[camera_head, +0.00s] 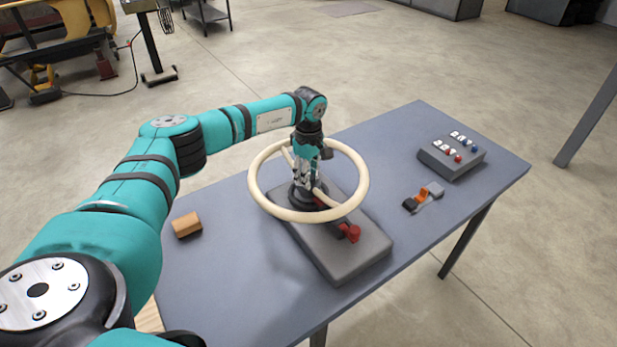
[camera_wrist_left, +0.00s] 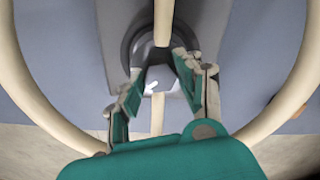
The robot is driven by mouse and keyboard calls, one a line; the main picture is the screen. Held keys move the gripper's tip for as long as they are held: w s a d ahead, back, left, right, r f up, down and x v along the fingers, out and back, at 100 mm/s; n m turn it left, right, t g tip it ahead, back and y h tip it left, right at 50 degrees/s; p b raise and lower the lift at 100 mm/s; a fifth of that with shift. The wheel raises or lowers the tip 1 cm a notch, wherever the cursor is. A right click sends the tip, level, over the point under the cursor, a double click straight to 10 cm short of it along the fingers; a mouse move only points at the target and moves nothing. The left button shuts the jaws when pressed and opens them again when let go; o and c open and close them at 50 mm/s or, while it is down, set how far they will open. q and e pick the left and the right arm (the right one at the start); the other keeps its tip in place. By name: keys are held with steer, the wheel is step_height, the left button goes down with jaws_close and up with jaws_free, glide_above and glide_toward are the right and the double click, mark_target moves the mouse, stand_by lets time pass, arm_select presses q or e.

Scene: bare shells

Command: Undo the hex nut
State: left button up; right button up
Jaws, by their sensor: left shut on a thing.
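A cream handwheel (camera_head: 258,203) stands above a grey base block (camera_head: 345,262) on the table; its rim and spokes also show in the left wrist view (camera_wrist_left: 25,85). My left gripper (camera_head: 305,180) reaches down inside the ring to the hub. In the left wrist view its two fingers (camera_wrist_left: 158,78) stand on either side of the grey hex nut (camera_wrist_left: 160,76) at the hub and are shut on it. The fingers and a spoke hide part of the nut. In the head view my gripper hides the nut. My right gripper is not in view.
The grey-blue table (camera_head: 230,280) also holds an orange-brown block (camera_head: 187,225) at left, a red handle (camera_head: 350,233) on the base block, a small orange and grey part (camera_head: 422,196), and a grey switch box (camera_head: 452,158) at right. The wheel rim encircles my left gripper.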

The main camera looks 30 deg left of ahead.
arm_select(q)
steer(key=shift+n+b, duration=0.45)
steer(key=shift+n, duration=1.55)
steer(key=o, duration=1.1)
steer(key=shift+o, duration=0.2)
step_height(320, 180, up, 12)
